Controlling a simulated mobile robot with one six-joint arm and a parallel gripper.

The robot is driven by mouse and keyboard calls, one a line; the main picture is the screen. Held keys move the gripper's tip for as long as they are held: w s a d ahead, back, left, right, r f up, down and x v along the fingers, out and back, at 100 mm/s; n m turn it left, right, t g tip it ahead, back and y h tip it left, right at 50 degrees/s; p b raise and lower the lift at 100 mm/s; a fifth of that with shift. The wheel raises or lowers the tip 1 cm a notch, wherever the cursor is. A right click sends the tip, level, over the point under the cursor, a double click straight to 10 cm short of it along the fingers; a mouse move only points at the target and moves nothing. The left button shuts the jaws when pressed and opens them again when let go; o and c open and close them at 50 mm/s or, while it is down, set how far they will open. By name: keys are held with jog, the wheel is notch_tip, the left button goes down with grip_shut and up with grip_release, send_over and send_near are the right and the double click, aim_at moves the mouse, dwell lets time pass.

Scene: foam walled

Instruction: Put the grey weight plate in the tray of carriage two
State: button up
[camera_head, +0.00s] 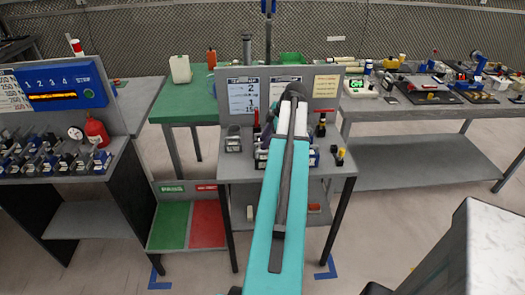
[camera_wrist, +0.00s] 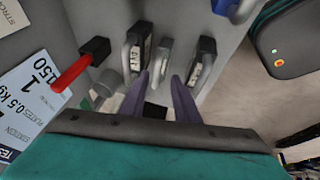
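My gripper (camera_wrist: 161,80) points down at the middle bench, its two purple fingers apart. A grey upright piece (camera_wrist: 161,62) shows just beyond and between the fingertips; I cannot tell whether it touches them. On its left is a dark piece with a grey loop and a white label (camera_wrist: 138,50). A rounded grey piece (camera_wrist: 104,86) lies left of the fingers, partly hidden. I cannot tell surely which is the weight plate or carriage two. In the head view my arm hides much of this bench.
A red-handled black piece (camera_wrist: 82,65) stands close left of the fingers. The middle bench (camera_head: 236,172) has a back panel with posted sheets (camera_head: 243,96). A left bench (camera_head: 62,180) holds several small units. A green and red bin (camera_head: 172,222) sits low between the benches.

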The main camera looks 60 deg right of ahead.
jog(key=shift+p+x, duration=0.5)
jog(key=shift+x, duration=1.35)
grip_shut()
